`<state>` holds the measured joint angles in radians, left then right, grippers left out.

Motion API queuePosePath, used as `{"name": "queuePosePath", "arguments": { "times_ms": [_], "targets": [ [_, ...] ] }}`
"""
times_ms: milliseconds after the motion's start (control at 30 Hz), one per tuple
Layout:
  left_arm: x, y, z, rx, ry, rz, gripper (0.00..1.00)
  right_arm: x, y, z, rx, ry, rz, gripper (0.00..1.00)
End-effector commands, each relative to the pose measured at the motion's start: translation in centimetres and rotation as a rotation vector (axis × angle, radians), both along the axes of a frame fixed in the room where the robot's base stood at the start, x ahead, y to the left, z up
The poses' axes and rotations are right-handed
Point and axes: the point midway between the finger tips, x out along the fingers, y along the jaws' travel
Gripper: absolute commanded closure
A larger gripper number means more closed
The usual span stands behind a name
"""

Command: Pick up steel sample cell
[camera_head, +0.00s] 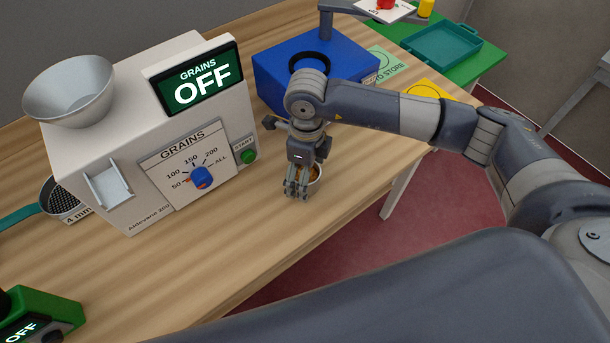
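A small pale metallic cup with orange-brown contents (315,174), which looks like the steel sample cell, stands on the wooden table near its front edge. My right gripper (297,192) points down at the cup's left side and hides part of it. Its fingers look close together and overlap the cup in this view. I cannot tell whether they grip it, touch it or are only in front of it. My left gripper is not in view.
A white grain counter (210,110) reading OFF, with a funnel bowl (70,92), stands left of the gripper. A blue box with a round opening (345,72) stands behind it. A green device (40,315) is at lower left. The front table strip is clear.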

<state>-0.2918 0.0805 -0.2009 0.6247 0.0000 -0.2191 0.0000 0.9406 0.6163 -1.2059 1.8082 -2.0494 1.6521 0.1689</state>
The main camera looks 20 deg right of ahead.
Motion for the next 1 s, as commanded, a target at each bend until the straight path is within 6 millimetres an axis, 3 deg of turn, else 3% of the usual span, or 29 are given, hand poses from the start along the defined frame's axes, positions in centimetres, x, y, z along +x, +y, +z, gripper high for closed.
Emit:
{"name": "queuePosePath", "arguments": {
  "times_ms": [33, 200, 267, 733, 1000],
  "targets": [
    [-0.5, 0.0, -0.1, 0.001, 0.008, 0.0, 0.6, 0.0, 0.0, 0.0, 0.0, 0.0, 0.0, 0.19],
    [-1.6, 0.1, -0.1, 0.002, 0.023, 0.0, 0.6, 0.0, 0.0, 0.0, 0.0, 0.0, 0.0, 0.58],
    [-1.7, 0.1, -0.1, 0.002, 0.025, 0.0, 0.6, 0.0, 0.0, 0.0, 0.0, 0.0, 0.0, 0.69],
    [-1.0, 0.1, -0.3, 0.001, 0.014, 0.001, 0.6, 0.1, 0.0, 0.3, 0.001, -0.002, 0.0, 0.69],
    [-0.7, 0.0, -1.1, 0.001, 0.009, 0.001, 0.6, 0.1, 0.0, 1.6, 0.001, -0.003, 0.0, 0.69]
  ]
}}
